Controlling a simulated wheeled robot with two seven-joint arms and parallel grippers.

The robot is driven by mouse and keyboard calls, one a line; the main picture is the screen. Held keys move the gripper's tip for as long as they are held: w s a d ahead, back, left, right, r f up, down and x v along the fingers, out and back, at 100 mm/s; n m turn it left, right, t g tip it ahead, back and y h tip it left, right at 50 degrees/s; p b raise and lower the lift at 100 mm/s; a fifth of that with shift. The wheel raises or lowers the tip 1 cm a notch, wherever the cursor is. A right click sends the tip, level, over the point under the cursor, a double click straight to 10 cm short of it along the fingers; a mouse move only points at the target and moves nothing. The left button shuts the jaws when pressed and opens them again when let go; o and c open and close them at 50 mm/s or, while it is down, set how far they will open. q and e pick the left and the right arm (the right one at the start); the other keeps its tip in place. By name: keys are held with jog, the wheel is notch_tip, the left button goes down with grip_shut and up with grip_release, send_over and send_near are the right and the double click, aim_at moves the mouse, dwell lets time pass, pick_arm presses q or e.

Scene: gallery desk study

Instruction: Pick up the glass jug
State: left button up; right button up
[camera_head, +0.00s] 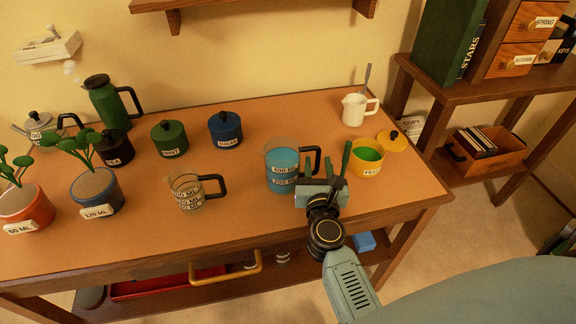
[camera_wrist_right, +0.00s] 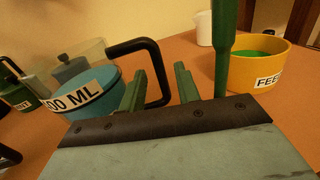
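A larger glass jug (camera_head: 283,178) with blue liquid, marked 400 ML and 200 ML, stands upright on the desk right of centre. Its black handle (camera_wrist_right: 128,46) points right. My right gripper (camera_head: 318,170) is at this handle, its two green fingers apart with the handle's grip between them; in the wrist view (camera_wrist_right: 160,88) gaps show beside the handle. The jug rests on the desk. A smaller glass jug (camera_head: 187,192) with a black handle stands to the left and looks empty. My left gripper is not in view.
A yellow feed pot (camera_head: 367,166) and an upright green rod (camera_head: 346,158) are close right of my right gripper. A white jug (camera_head: 354,110) stands behind. Lidded pots (camera_head: 169,140) and potted plants (camera_head: 96,190) fill the left. The desk's front right is clear.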

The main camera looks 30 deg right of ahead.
jog(key=shift+x, duration=1.25)
grip_shut()
